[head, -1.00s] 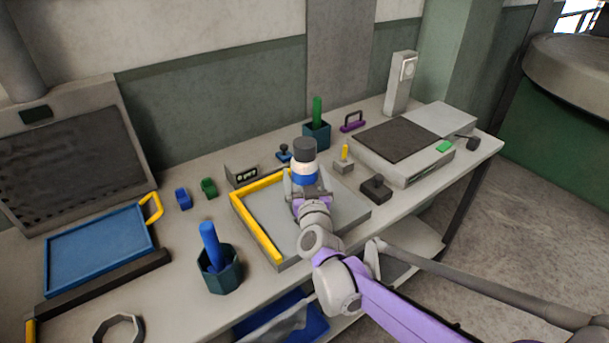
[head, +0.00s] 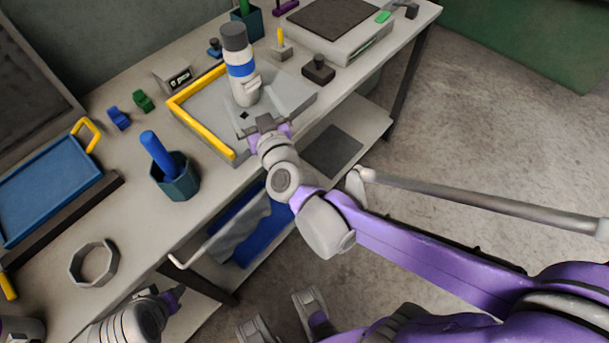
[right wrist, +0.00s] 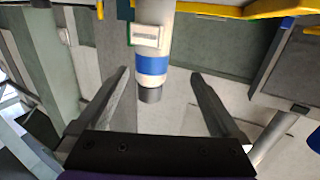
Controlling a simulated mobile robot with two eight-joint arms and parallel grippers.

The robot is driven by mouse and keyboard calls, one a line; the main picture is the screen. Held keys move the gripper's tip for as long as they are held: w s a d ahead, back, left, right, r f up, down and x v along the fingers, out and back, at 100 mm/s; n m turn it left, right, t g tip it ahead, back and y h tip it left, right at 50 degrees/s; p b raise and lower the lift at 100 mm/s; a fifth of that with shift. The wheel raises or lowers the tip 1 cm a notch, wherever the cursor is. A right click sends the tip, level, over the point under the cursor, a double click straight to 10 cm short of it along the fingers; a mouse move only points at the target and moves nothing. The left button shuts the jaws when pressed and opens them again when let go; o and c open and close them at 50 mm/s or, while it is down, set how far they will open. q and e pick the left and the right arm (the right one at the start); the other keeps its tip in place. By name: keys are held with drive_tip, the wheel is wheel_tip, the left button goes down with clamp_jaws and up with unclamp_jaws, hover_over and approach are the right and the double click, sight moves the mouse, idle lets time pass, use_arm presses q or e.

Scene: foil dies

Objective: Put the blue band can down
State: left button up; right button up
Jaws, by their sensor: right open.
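The blue band can (head: 241,71) is white with a blue band and a dark grey cap. It stands upright on the grey plate (head: 210,104) with the yellow edge strip. My right gripper (head: 266,125) is in front of the can, apart from it, and open. In the right wrist view the can (right wrist: 152,66) appears upside down, beyond and between the two spread fingers (right wrist: 160,74), with nothing held. Part of my left arm shows at the lower left of the head view; whether its gripper is open is not clear.
A teal cup (head: 175,178) holding a blue rod stands left of the plate. A dark block with a knob (head: 318,70) and a yellow peg on a base (head: 281,48) stand to the right. A blue tray (head: 45,195) and an octagonal ring (head: 94,263) lie at left.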

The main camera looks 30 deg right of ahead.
drive_tip(key=s+a+f+n+g+y, duration=0.1)
drive_tip(key=s+f+g, duration=0.1)
drive_tip(key=s+f, duration=0.1)
drive_tip(key=s+a+f+n+g+y, duration=0.1)
drive_tip(key=s+f+g, duration=0.1)
drive_tip(key=s+f, duration=0.1)
drive_tip(key=s+f+g+y, duration=0.2)
drive_tip(key=s+f+g, duration=0.1)
drive_tip(key=s+f, duration=0.1)
drive_tip(key=shift+s+a+n, duration=0.4)
drive_tip(key=shift+s, duration=0.45)
drive_tip(key=s+d+f+m+g+h, duration=0.1)
drive_tip(key=s+d+f+g, duration=0.2)
drive_tip(key=s, duration=0.3)
drive_tip(key=s+d+f+m+g+h, duration=0.1)
drive_tip(key=s+d+f+g, duration=0.2)
drive_tip(key=s, duration=0.3)
drive_tip(key=shift+s+f+h, duration=0.15)
drive_tip(key=shift+f+h, duration=0.25)
drive_tip(key=shift+f, duration=0.1)
